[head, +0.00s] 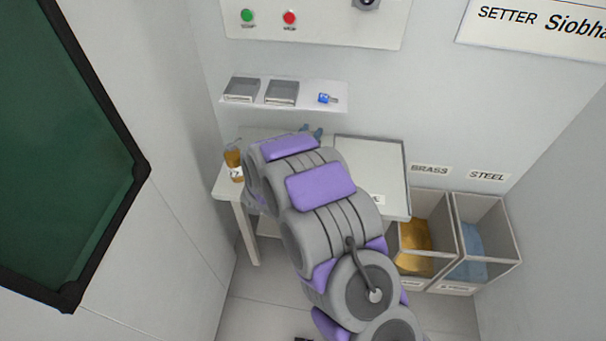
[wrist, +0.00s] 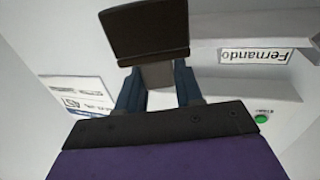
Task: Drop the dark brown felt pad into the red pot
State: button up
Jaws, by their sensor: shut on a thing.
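In the wrist view, my gripper (wrist: 158,82) has two dark blue fingers closed on a piece with a dark brown, flat, square face, the felt pad (wrist: 145,30). A paler grey-beige block shows between the fingers, just below the dark face; I cannot tell whether it is part of the pad. In the head view my arm hides most of the bench's middle, and the pad is not seen there. No red pot shows in either view.
A white bench (head: 370,150) carries an amber jar (head: 236,168) at its left. Above are a shelf with two grey trays (head: 282,92) and a blue key-like item (head: 327,98). Brass (head: 413,240) and steel (head: 470,250) bins stand right. A dark green framed panel (head: 60,150) is at left.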

jog(key=shift+d+f, duration=0.25)
jog(key=shift+d, duration=0.15)
jog(key=shift+d+f+b, duration=0.2)
jog(key=shift+f+b, duration=0.35)
jog(key=shift+f, duration=0.05)
jog(key=f+b, duration=0.1)
jog(key=f, duration=0.1)
jog(key=a+f+b, duration=0.1)
jog(key=shift+a+f, duration=0.1)
jog(key=shift+f, duration=0.65)
jog(key=shift+d+r, duration=0.1)
jog(key=shift+d, duration=0.25)
jog(key=o, duration=0.6)
jog(key=shift+d, duration=0.1)
jog(key=o, duration=0.5)
jog(key=shift+a, duration=0.3)
jog(key=shift+s, duration=0.15)
